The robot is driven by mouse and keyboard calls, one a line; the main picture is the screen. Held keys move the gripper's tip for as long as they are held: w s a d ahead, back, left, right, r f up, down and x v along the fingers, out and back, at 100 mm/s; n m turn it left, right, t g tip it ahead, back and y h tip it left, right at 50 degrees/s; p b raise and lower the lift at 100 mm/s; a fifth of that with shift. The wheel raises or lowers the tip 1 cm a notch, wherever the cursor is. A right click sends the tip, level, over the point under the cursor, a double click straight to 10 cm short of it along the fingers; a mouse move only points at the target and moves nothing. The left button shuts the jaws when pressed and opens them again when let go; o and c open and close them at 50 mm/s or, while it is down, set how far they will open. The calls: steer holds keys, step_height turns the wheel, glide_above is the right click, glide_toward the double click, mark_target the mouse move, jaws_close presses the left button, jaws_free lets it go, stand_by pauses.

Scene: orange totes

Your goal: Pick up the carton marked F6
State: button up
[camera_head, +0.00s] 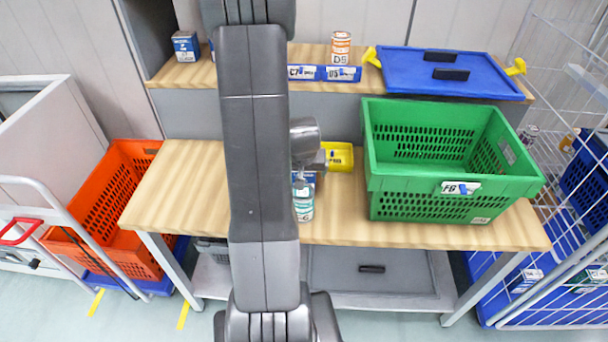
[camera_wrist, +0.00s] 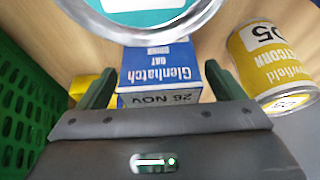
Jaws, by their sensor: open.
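A blue and white carton (camera_wrist: 158,82) printed "Glenhatch OAT" and "26 NOV" shows in the wrist view. My gripper (camera_wrist: 161,84) is open, its two green fingers on either side of the carton. I cannot tell whether they touch it, and no F6 mark is readable on it. In the head view a blue patch (camera_head: 310,178), perhaps the carton, shows beside my arm, mostly hidden. The green crate (camera_head: 400,184) on the bench at right bears a tag (camera_head: 460,188) reading F6.
A teal-labelled can (camera_head: 303,203) stands at the bench's front, close by my arm. A yellow tin (camera_wrist: 272,62) lies right of my gripper in the wrist view; the green crate's wall (camera_wrist: 28,115) is left. The bench's left (camera_head: 180,185) is clear.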

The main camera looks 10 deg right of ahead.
steer(key=shift+x, duration=0.9)
steer(key=c, duration=1.2)
